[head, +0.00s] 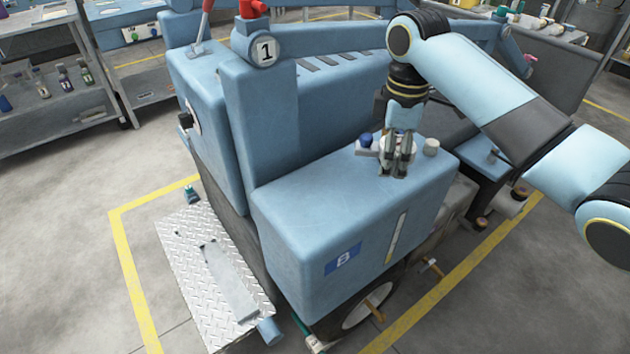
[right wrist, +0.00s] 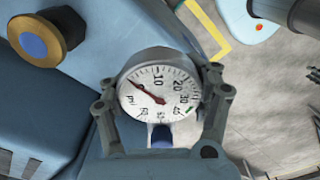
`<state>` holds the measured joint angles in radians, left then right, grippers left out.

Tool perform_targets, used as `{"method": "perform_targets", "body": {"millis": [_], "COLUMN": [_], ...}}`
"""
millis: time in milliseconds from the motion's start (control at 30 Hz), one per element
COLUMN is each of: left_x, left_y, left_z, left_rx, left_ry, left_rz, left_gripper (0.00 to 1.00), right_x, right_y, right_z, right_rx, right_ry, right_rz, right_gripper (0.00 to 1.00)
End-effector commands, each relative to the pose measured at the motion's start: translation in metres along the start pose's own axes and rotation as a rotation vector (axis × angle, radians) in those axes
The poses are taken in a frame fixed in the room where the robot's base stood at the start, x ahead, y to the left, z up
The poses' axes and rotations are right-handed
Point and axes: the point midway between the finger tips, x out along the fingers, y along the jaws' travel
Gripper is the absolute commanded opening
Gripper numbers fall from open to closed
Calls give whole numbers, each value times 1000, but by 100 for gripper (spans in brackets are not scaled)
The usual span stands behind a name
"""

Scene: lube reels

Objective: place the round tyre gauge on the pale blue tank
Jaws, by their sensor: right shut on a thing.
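The round tyre gauge (right wrist: 157,90) has a white dial with a red needle and fills the middle of the right wrist view. My right gripper (head: 397,168) is shut on it, with one finger on each side of the dial. In the head view the gripper points down over the back right part of the top of the pale blue tank (head: 320,185), which bears a "B" label. The gauge is mostly hidden behind the fingers there. I cannot tell whether it touches the tank. My left gripper is not in view.
A blue column marked "1" (head: 264,110) rises behind left. The tank's front left top is clear. A metal tread plate (head: 190,262) lies at lower left.

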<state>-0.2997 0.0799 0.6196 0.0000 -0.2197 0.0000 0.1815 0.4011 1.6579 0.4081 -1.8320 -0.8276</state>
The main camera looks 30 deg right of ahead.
Motion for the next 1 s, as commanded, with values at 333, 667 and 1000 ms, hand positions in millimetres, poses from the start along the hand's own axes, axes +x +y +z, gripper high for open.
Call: {"method": "perform_targets", "body": {"millis": [333,667,1000], "left_x": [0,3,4], "left_y": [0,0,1], "left_z": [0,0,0], "left_rx": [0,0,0], "left_ry": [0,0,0], "left_rz": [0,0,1], "left_gripper": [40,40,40], "right_x": [46,72,105], "right_y": [6,9,10], "right_z": [-82,-112,-112], "right_rx": [-1,-2,-2], "right_ry": [5,1,3], "right_rz": [-3,-1,2], "right_gripper": [11,10,10]}}
